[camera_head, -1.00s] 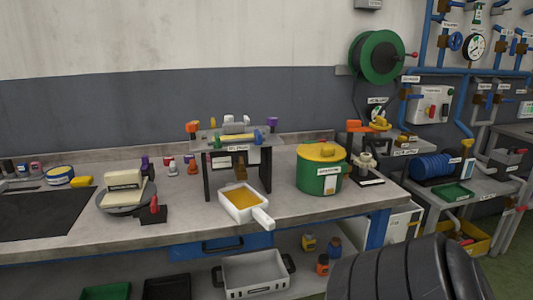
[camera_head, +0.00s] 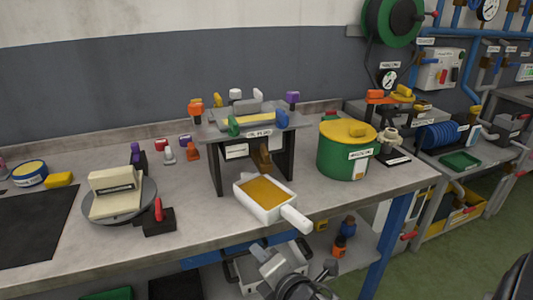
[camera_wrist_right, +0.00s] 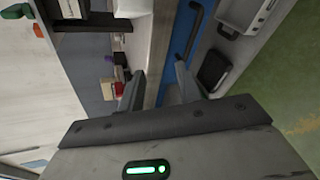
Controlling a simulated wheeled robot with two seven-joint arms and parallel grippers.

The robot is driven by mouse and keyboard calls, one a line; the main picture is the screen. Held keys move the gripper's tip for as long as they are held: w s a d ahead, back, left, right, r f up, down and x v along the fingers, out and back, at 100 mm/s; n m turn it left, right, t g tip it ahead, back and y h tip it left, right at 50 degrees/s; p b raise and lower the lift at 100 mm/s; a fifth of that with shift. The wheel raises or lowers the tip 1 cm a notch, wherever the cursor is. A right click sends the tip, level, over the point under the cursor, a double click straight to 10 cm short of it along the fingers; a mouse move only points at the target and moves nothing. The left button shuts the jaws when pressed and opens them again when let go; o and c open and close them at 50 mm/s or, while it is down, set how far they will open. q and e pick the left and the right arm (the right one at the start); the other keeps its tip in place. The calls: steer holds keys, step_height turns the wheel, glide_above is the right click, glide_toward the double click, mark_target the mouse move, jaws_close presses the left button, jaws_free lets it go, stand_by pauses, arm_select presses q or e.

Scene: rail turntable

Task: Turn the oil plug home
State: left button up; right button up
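A grey stand (camera_head: 208,134) on the bench carries a small label that looks like an oil label, too small to read surely. A brown part (camera_head: 262,158) hangs at its front, above a white pan (camera_head: 284,207) holding yellow-brown oil (camera_head: 262,191). I cannot tell which part is the oil plug. My right gripper (camera_head: 281,252) is in front of the bench edge, below the pan and apart from it. In the right wrist view its two fingers (camera_wrist_right: 158,88) are spread with nothing between them. My left gripper is not in view.
A green bin with a yellow lid (camera_head: 342,160) stands right of the stand. A round plate with a cream block (camera_head: 115,194) and a red-handled black block (camera_head: 159,219) stand left. A grey crate (camera_head: 238,270) sits below the bench, partly behind my gripper.

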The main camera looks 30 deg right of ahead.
mark_target(263, 149)
steer(key=w+d+r+n+t+h, duration=0.2)
steer(key=d+r+n, duration=0.1)
steer(key=r+n, duration=0.35)
steer(key=w+d+r+n+t+h, duration=0.1)
steer(key=w+d+r+n+h, duration=0.15)
steer(key=r+n, duration=0.4)
steer(key=shift+m, duration=0.9)
steer(key=x, duration=0.5)
steer(key=r+p+x, duration=0.1)
steer(key=x, duration=0.4)
steer(key=d+p+x, duration=0.1)
steer(key=x, duration=0.4)
steer(key=shift+s+d+r, duration=0.1)
steer(key=shift+s+r, duration=0.1)
steer(key=shift+s, duration=0.05)
steer(key=shift+c, duration=0.3)
jaws_close()
